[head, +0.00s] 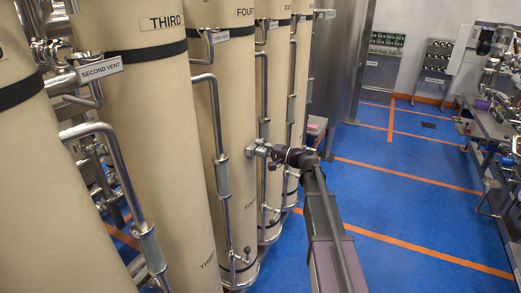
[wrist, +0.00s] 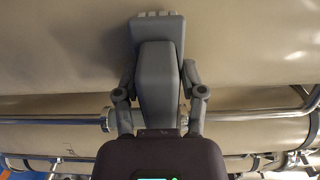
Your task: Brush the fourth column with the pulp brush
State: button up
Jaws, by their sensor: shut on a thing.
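The fourth column (head: 235,95) is a tall beige cylinder with a dark band near its top, partly marked "FOUR", in the head view. My gripper (head: 265,150) is at its right side, about mid-height. In the wrist view my gripper (wrist: 158,88) is shut on the pulp brush (wrist: 158,65), a grey block with pale bristles at its far end. The bristle end is over a beige column surface (wrist: 60,50). I cannot tell whether the bristles touch it. In the head view the brush is too small to make out clearly.
A bench (head: 490,150) with equipment is at the right. The blue floor (head: 400,190) between is open.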

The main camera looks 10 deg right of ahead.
jog(key=shift+w, duration=0.1)
jog(key=shift+w+d, duration=0.6)
jog(key=shift+w, duration=0.2)
jog(key=shift+w+d, duration=0.6)
jog(key=shift+w, duration=0.15)
jog(key=shift+s+d, duration=0.1)
jog(key=shift+v, duration=2.9)
jog(key=v, duration=0.3)
